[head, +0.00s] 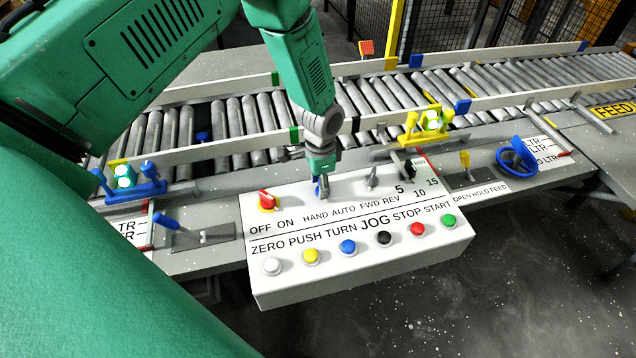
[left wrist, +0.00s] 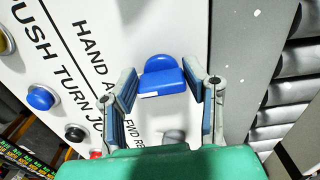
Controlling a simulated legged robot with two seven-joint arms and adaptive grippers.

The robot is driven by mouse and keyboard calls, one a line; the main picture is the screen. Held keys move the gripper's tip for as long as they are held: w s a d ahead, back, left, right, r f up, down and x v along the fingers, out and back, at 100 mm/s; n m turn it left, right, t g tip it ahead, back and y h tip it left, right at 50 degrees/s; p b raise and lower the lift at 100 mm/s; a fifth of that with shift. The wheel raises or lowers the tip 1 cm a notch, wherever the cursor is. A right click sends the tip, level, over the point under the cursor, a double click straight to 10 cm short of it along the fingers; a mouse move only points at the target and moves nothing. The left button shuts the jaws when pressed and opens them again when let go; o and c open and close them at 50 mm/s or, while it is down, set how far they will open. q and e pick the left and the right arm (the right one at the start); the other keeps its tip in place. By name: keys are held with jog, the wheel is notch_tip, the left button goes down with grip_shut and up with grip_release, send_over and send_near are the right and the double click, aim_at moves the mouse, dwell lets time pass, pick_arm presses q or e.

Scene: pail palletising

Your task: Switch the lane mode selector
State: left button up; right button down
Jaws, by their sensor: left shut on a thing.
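The white control panel (head: 350,225) carries a row of selectors above a row of buttons. The blue selector knob (left wrist: 163,76) sits above the words HAND AUTO; a sliver of it shows in the head view (head: 317,188), mostly hidden by the gripper. My left gripper (head: 323,192) points down at this knob and is shut on it. In the left wrist view its two fingers (left wrist: 162,82) stand on either side of the knob. The knob's exact pointing direction is hard to tell. My right gripper is not in view.
A red selector (head: 267,200) stands left, above OFF ON. A grey selector (head: 372,177) and a black knob (head: 409,169) stand right. Several coloured buttons line the front, including a blue one (head: 348,247). Behind runs the roller conveyor (head: 240,125). A blue handwheel (head: 517,155) is at right.

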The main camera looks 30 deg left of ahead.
pick_arm(q)
jog(key=n, duration=0.4)
jog(key=shift+w+d+r, duration=0.25)
jog(key=shift+w, duration=0.15)
jog(key=shift+n, duration=1.2)
jog(key=o, duration=1.1)
jog(key=shift+o, duration=0.2)
jog(key=shift+f, duration=0.1)
jog(key=shift+s, duration=0.1)
